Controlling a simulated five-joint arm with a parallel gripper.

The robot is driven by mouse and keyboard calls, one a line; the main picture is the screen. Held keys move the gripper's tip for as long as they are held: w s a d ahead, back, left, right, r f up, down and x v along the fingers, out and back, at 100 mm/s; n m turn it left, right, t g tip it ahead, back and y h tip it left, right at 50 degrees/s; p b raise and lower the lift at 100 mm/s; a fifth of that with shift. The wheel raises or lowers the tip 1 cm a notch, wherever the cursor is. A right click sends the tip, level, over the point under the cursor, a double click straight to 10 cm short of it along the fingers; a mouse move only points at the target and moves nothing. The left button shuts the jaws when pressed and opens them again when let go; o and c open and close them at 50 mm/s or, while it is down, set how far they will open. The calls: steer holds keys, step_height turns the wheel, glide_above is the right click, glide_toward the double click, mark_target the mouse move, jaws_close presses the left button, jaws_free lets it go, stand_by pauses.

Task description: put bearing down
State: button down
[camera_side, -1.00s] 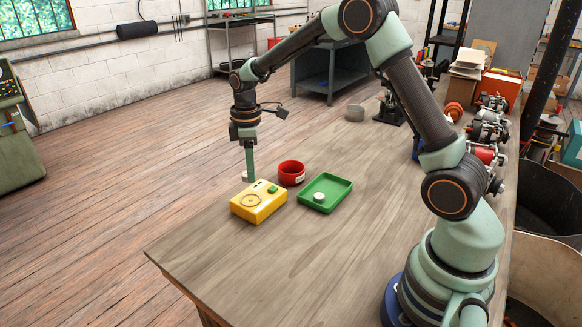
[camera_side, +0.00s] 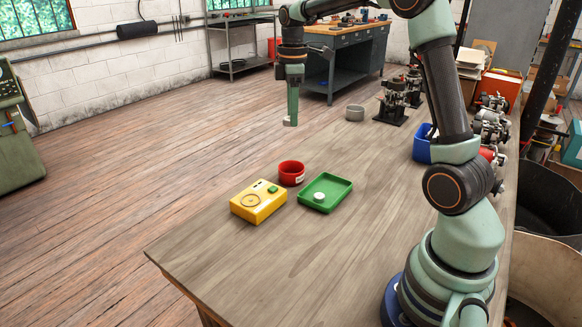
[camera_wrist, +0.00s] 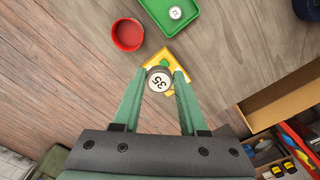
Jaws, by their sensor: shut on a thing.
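My gripper (camera_side: 290,122) is raised in the air beyond the yellow box in the side view. In the wrist view its two green fingers (camera_wrist: 160,76) are shut on a round bearing (camera_wrist: 158,82) with a white face marked 35. The bearing shows only as a small pale spot at the fingertips in the side view. A second bearing (camera_side: 320,196) with a white face lies in the green tray (camera_side: 341,187); it also shows in the wrist view (camera_wrist: 175,13). The yellow box (camera_side: 258,208) stands left of the tray, partly hidden behind the held bearing in the wrist view.
A red round bowl (camera_side: 291,173) stands between the yellow box and the tray, slightly behind them. A grey ring (camera_side: 355,113), dark stands (camera_side: 390,108) and a blue bin (camera_side: 422,145) are farther back on the workbench (camera_side: 270,270). The front of the bench is clear.

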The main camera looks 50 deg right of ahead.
steer(key=s+d+f, duration=0.2)
steer(key=s+d, duration=0.6)
steer(key=d, duration=0.2)
glide_above(334, 188)
step_height(334, 188, down, 15)
steer(key=shift+f, duration=2.4)
steer(key=shift+f, duration=0.1)
steer(key=c, duration=0.7)
jaws_free()
